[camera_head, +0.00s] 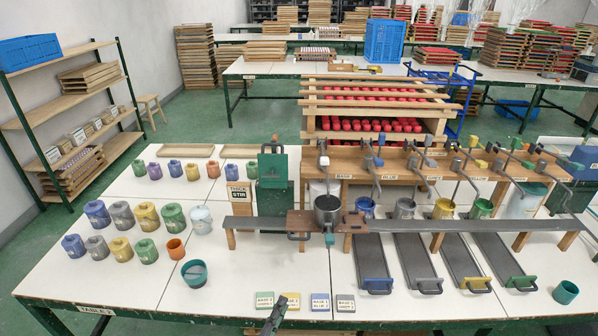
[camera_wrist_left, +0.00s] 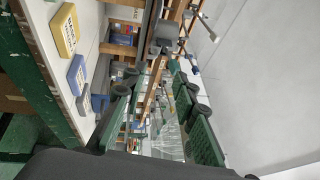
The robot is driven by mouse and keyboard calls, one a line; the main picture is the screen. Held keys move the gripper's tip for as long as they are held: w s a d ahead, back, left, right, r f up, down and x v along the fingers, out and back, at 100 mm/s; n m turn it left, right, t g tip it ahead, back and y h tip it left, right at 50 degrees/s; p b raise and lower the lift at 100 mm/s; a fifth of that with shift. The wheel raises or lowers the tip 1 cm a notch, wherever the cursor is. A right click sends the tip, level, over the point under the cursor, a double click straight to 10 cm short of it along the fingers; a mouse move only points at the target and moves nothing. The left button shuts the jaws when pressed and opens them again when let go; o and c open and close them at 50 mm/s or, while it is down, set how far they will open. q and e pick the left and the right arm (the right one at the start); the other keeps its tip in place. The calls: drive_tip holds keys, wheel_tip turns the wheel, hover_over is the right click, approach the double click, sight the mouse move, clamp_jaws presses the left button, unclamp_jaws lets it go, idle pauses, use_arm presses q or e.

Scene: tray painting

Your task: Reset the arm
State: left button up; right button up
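My left gripper (camera_head: 277,308) shows at the bottom of the head view, over the front edge of the white table (camera_head: 230,290), close to the small label cards. In the left wrist view its two green-padded fingers (camera_wrist_left: 155,100) stand apart, with nothing between them. A yellow card (camera_wrist_left: 66,29) and a blue card (camera_wrist_left: 77,73) lie on the table beside it. In the head view the cards are green (camera_head: 264,300), yellow (camera_head: 291,301), blue (camera_head: 320,302) and grey (camera_head: 345,303). My right gripper is not seen.
A grey rail (camera_head: 450,223) crosses the table with a dark pot (camera_head: 328,208) in its brown carriage. Dark trays (camera_head: 412,262) lie in front right. Coloured jars (camera_head: 146,216) and a teal bowl (camera_head: 194,273) stand left. The table between bowl and cards is clear.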

use_arm(q)
drive_tip(key=s+a+f+n+g+y+p, duration=0.1)
drive_tip(key=s+a+f+n+g+y, duration=0.2)
drive_tip(key=f, duration=0.9)
drive_tip(key=s+a+f+n+g+y, duration=0.1)
drive_tip(key=a+f+n, duration=0.35)
drive_tip(key=f, duration=0.75)
drive_tip(key=s+a+f+n+g+y+p, duration=0.1)
drive_tip(key=s+a+f+n+g+y, duration=0.3)
drive_tip(key=f, duration=0.9)
drive_tip(key=s+a+f+n+g, duration=0.1)
drive_tip(key=s+a+f+n, duration=0.1)
drive_tip(key=s+a+f, duration=0.4)
drive_tip(key=s+a+f+n+g, duration=0.1)
drive_tip(key=s+a+f, duration=0.2)
drive_tip(key=s+f, duration=0.6)
drive_tip(key=s+a+f+n+g, duration=0.2)
drive_tip(key=s+f, duration=0.2)
drive_tip(key=s, duration=0.7)
drive_tip(key=s+a+f+n+g+p, duration=0.1)
drive_tip(key=s+a+f+n+g, duration=0.2)
drive_tip(key=s, duration=0.9)
drive_tip(key=s+a+f+n+g+p, duration=0.1)
drive_tip(key=s+f, duration=0.5)
drive_tip(key=s, duration=0.6)
drive_tip(key=shift+s+a+f+n+g+y, duration=0.15)
drive_tip(key=shift+a+f+n+g+y, duration=0.2)
drive_tip(key=shift+a+n+g, duration=0.6)
